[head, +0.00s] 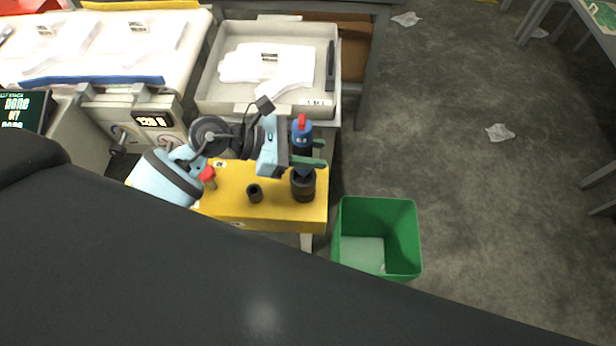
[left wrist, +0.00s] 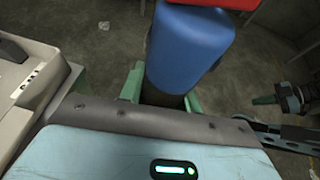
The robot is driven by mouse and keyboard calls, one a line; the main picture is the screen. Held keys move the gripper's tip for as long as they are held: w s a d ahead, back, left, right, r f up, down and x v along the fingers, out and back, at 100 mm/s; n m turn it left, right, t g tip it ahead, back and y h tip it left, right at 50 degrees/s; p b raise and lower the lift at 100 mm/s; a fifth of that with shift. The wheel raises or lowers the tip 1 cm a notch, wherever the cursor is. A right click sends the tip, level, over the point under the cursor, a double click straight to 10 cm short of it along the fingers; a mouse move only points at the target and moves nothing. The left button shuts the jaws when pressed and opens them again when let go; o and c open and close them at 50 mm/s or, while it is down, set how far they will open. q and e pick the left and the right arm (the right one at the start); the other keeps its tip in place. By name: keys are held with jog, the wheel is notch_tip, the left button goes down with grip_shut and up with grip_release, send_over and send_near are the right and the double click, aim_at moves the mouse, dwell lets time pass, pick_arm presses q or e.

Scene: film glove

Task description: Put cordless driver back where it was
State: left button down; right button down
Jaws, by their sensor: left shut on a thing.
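The cordless driver is blue with a red top (head: 301,133). My left gripper (head: 305,153) is shut on it, with green fingers on either side, and holds it about upright. Its dark lower end meets the mouth of a black round holder (head: 303,190) on the yellow bench top (head: 230,200); I cannot tell how far inside it is. In the left wrist view the driver's blue body (left wrist: 188,48) stands between the fingers and hides the holder. What looks like my right gripper (left wrist: 275,100) shows at the right there, its opening unclear.
A smaller black cup (head: 254,193) and a red-topped item (head: 207,175) are on the yellow bench. A grey tray (head: 208,95) with white gloves lies behind. A green bin (head: 376,235) stands right of the bench. The floor further right is mostly clear.

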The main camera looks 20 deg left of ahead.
pick_arm(q)
jog(key=shift+f+b, duration=0.45)
jog(key=shift+f, duration=3.2)
jog(key=shift+f, duration=0.2)
jog(key=c, duration=1)
grip_release()
jog(key=shift+r, duration=0.15)
jog(key=shift+a+r, duration=0.15)
jog(key=shift+a, duration=0.1)
jog(key=v, duration=1.1)
jog(key=shift+s+a+b, duration=0.15)
jog(key=shift+s+b, duration=0.1)
jog(key=shift+b, duration=0.1)
